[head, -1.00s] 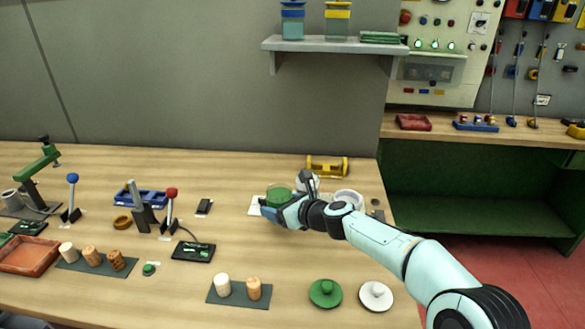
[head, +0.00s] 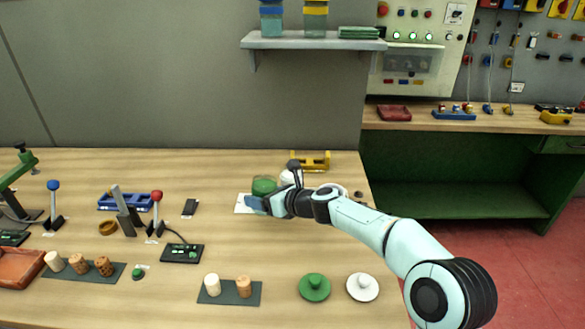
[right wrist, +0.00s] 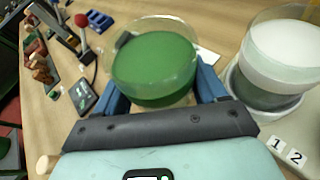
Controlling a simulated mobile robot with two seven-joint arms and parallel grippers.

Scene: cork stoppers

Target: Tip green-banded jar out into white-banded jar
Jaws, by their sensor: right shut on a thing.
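The green-banded jar (right wrist: 155,65) is clear above a green band and sits between the blue fingers of my right gripper (right wrist: 165,95), which is shut on it. In the head view the green-banded jar (head: 264,186) looks upright at the back of the table, with my right gripper (head: 258,204) around its near side. I cannot tell whether it is off the table, and its contents do not show clearly. The white-banded jar (right wrist: 275,75) stands upright to its right in the wrist view. In the head view the white-banded jar (head: 288,178) is partly hidden by my wrist.
A green lid (head: 315,288) and a white lid (head: 362,287) lie at the front right. Cork stoppers stand on a dark mat (head: 243,296) and on another mat at left. A yellow holder (head: 312,160) lies behind the jars. A dark box (head: 182,253) lies left of my arm.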

